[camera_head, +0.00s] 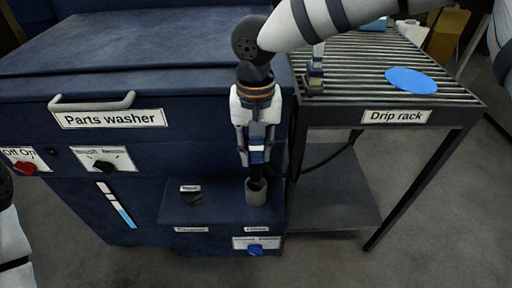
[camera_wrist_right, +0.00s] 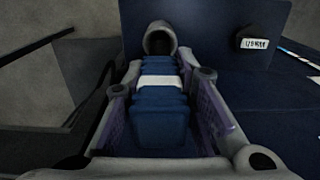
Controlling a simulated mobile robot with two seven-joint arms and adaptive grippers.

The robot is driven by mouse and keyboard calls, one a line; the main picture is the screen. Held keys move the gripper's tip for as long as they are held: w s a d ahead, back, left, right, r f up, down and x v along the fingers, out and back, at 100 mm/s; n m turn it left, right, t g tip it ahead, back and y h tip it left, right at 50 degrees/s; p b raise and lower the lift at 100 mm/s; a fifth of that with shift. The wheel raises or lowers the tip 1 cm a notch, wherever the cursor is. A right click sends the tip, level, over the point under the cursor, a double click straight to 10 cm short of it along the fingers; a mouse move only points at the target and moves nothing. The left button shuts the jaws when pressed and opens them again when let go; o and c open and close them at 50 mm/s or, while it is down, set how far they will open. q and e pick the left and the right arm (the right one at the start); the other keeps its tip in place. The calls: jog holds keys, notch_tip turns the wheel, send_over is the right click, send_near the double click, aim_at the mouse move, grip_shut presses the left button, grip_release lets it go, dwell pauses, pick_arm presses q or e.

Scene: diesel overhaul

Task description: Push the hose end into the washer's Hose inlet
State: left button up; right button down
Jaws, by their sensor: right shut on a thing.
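My right gripper (camera_head: 257,158) points down at the front of the dark blue parts washer (camera_head: 60,95). It is shut on the hose end (camera_wrist_right: 160,110), a blue piece with a white band; its blue and white also show in the head view (camera_head: 257,155). Directly below is a grey upright tube (camera_head: 256,195) on the washer's low ledge, which appears to be the Hose inlet. In the wrist view the tube's round mouth (camera_wrist_right: 159,36) lies at the far end of the blue piece. The dark tip meets the mouth; how deep it sits I cannot tell. My left gripper is out of view.
A black cap (camera_head: 191,197) with a small label sits left of the tube. A blue knob (camera_head: 255,250) is below on the front. A black hose (camera_head: 325,159) runs to the right, towards the drip rack (camera_head: 440,95), which carries a blue disc (camera_head: 411,80).

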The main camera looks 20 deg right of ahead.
aim_at(256, 174)
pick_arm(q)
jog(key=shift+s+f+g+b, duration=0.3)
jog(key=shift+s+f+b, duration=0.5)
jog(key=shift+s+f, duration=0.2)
pick_arm(e)
jog(key=shift+f, duration=3.9)
jog(key=c, duration=1.2)
grip_release()
jog(key=shift+c, duration=0.2)
